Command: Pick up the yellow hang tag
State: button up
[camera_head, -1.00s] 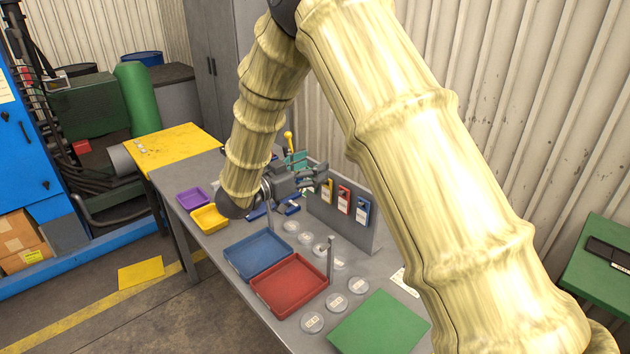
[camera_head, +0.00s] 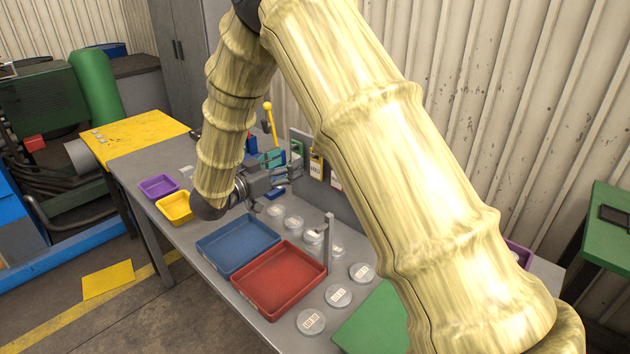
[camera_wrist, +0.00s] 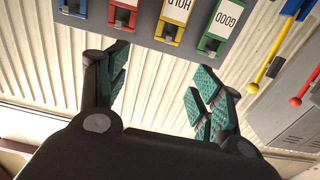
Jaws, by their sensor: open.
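The yellow hang tag (camera_wrist: 174,18), with a white panel reading HOLD, hangs on a grey rack board (camera_wrist: 152,30). In the wrist view it is at the top, between the red and green tags. In the head view the yellow tag (camera_head: 316,166) shows just right of my gripper (camera_head: 290,172). My gripper (camera_wrist: 160,86) is open and empty, its green-padded fingers spread below the board's edge in the wrist view. The yellow tag lies above the gap between the fingers, apart from both.
The green tag (camera_wrist: 218,28), red tag (camera_wrist: 123,14) and blue tag (camera_wrist: 73,8) hang close beside it. Trays in blue (camera_head: 238,268), red (camera_head: 262,303), yellow (camera_head: 163,214) and purple (camera_head: 147,193) stand on the bench. A grey post (camera_head: 329,243) rises near the red tray.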

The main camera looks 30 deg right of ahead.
jog(key=b, duration=0.4)
send_near(315, 166)
jog(key=shift+p+x, duration=1.05)
jog(key=shift+x, duration=3.1)
jog(key=shift+s, duration=0.1)
jog(key=c, duration=0.9)
